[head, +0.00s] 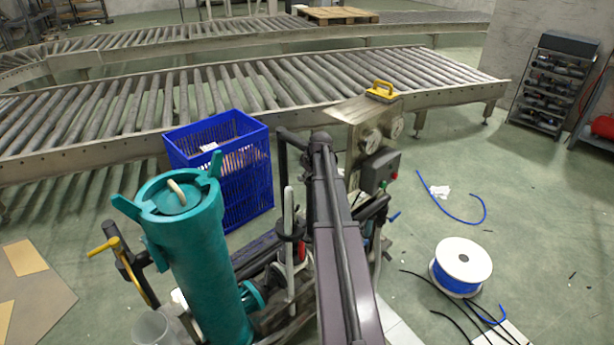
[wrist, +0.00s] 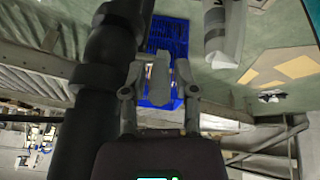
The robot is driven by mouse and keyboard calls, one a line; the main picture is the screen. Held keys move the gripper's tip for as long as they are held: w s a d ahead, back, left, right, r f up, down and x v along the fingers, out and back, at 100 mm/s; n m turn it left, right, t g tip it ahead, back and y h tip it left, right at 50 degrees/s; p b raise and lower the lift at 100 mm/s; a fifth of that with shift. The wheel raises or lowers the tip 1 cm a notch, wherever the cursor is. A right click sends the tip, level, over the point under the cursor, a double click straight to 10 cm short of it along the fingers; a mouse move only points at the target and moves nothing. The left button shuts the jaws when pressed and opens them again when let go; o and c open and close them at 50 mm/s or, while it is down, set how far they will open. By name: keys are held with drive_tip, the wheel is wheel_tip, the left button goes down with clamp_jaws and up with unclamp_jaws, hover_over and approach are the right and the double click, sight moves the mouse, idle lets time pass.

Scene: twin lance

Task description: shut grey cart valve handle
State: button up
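The cart has a teal cylinder (head: 188,245) with a lid. A pale grey upright lever (head: 289,208) stands right of it, beside my arm; I cannot tell for sure that it is the valve handle. In the head view my arm covers part of the cart, and my gripper cannot be made out. In the wrist view my gripper (wrist: 160,68) shows two fingers set apart. A grey piece (wrist: 160,82) appears between them; I cannot tell whether it is a handle or whether the fingers touch it.
A blue crate (head: 247,185) stands behind the cart, and also shows in the wrist view (wrist: 168,37). A roller conveyor (head: 255,85) runs behind it. A control box with gauges (head: 378,168) is right of my arm. A blue spool (head: 462,266) and loose cables lie on the right floor.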

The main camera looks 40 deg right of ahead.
clamp_jaws()
drive_tip(key=shift+s+f, duration=0.1)
drive_tip(key=shift+f, duration=0.05)
drive_tip(key=f+t+b, duration=0.1)
drive_tip(key=t+b, duration=0.1)
drive_tip(key=b, duration=0.1)
drive_tip(key=shift+s, duration=0.4)
drive_tip(key=f+t+b, duration=0.1)
drive_tip(key=t+b, duration=0.1)
drive_tip(key=b, duration=0.2)
drive_tip(key=f+t+b, duration=0.1)
drive_tip(key=t+b, duration=0.1)
drive_tip(key=b, duration=0.1)
drive_tip(key=s+f+t+b, duration=0.1)
drive_tip(key=t+b, duration=0.2)
drive_tip(key=b, duration=0.1)
drive_tip(key=shift+y+b, duration=0.3)
drive_tip(key=shift+w+r+t+b, duration=0.1)
drive_tip(key=shift+t+b, duration=0.2)
